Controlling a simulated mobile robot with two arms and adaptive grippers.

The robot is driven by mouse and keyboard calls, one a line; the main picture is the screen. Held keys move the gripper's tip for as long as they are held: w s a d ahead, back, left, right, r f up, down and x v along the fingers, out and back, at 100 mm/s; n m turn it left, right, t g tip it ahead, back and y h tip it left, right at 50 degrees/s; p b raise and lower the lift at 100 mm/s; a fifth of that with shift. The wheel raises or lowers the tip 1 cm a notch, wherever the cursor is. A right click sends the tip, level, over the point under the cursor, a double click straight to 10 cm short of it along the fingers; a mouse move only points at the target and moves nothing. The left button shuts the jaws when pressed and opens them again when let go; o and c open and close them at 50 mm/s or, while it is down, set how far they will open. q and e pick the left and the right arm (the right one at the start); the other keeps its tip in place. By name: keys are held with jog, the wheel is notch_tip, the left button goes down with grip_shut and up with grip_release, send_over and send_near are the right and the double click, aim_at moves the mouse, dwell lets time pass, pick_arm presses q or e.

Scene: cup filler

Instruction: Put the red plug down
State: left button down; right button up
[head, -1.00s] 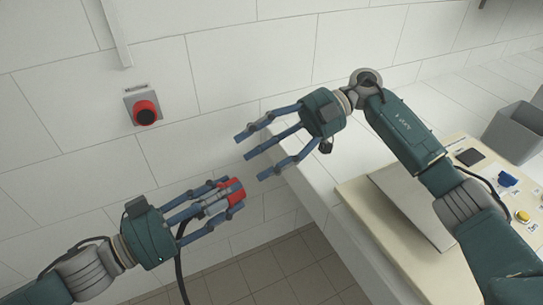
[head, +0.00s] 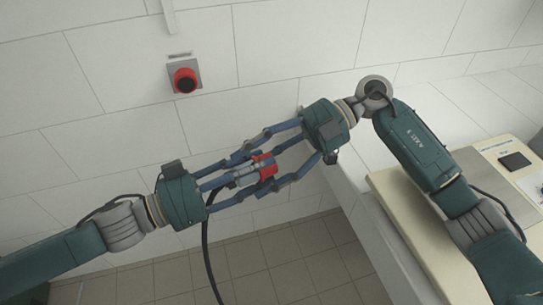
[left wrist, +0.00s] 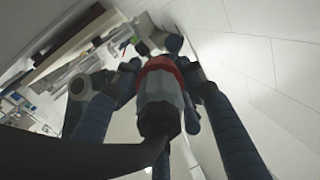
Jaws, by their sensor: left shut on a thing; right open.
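The red plug (head: 266,164) has a grey body and a black cable (head: 208,262) that hangs down from it. My left gripper (head: 256,176) is shut on the plug, in the air in front of the tiled wall. In the left wrist view the plug's grey body and red ring (left wrist: 160,78) sit between the blue fingers. My right gripper (head: 274,160) is open, with its fingers reaching around the plug's red end and overlapping the left fingers in the head view. I cannot tell whether the right fingers touch the plug.
A red round fitting with a black centre (head: 185,80) is on a grey plate on the wall. A white tiled counter (head: 425,95) lies at the right, with a pale board (head: 390,195) on it. Tiled floor (head: 290,268) shows below.

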jog(key=shift+a+f, duration=0.1)
jog(key=shift+a, duration=0.05)
jog(key=shift+s, duration=0.1)
jog(key=c, duration=1.2)
pick_arm(q)
jog(key=c, duration=0.9)
grip_release()
jog(key=shift+c, duration=0.2)
pick_arm(e)
jog(key=shift+c, duration=0.3)
